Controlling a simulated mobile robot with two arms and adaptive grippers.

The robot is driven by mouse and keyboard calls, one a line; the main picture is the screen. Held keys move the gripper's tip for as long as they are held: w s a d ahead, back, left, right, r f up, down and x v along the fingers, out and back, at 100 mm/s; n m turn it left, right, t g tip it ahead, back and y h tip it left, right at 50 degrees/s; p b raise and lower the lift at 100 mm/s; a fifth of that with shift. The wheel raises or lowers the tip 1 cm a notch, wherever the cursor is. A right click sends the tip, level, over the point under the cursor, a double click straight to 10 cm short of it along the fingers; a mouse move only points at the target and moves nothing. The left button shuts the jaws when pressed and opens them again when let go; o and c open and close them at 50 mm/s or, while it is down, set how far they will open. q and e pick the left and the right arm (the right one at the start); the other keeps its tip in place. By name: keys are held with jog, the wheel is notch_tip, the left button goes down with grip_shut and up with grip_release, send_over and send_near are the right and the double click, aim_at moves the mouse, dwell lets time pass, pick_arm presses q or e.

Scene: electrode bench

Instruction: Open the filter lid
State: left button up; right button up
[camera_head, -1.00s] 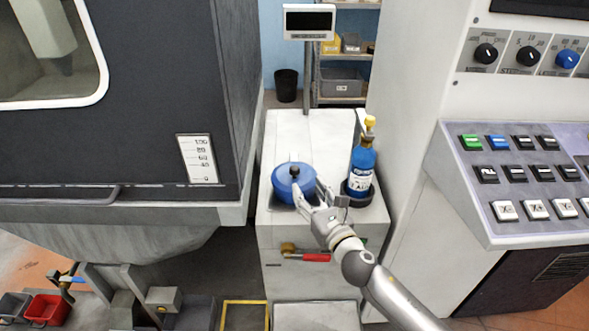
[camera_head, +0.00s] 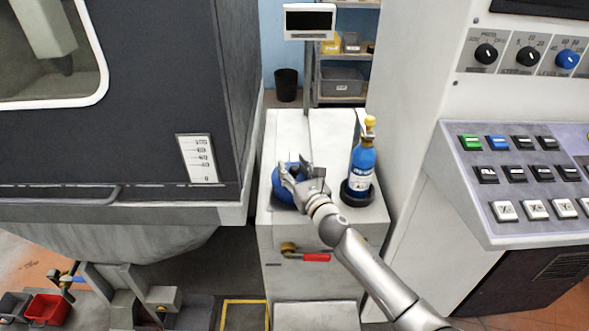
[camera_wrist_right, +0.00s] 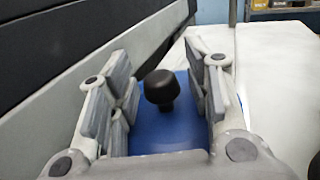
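The filter lid (camera_head: 279,189) is a round blue cover on top of the white cabinet, mostly hidden behind my right gripper in the head view. In the right wrist view the blue lid (camera_wrist_right: 168,135) shows with a black knob (camera_wrist_right: 161,88) standing up from it. My right gripper (camera_head: 297,172) is over the lid. In the right wrist view its fingers (camera_wrist_right: 165,85) are spread on either side of the knob, with a gap on both sides. The lid appears seated. My left gripper is not in view.
A blue bottle (camera_head: 362,165) with a yellow top stands in a dark holder right of the lid. A display on a post (camera_head: 309,22) rises behind. A red-handled valve (camera_head: 316,257) is on the cabinet front (camera_head: 275,232). The control panel (camera_head: 500,215) stands at right.

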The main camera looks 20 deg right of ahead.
grip_shut()
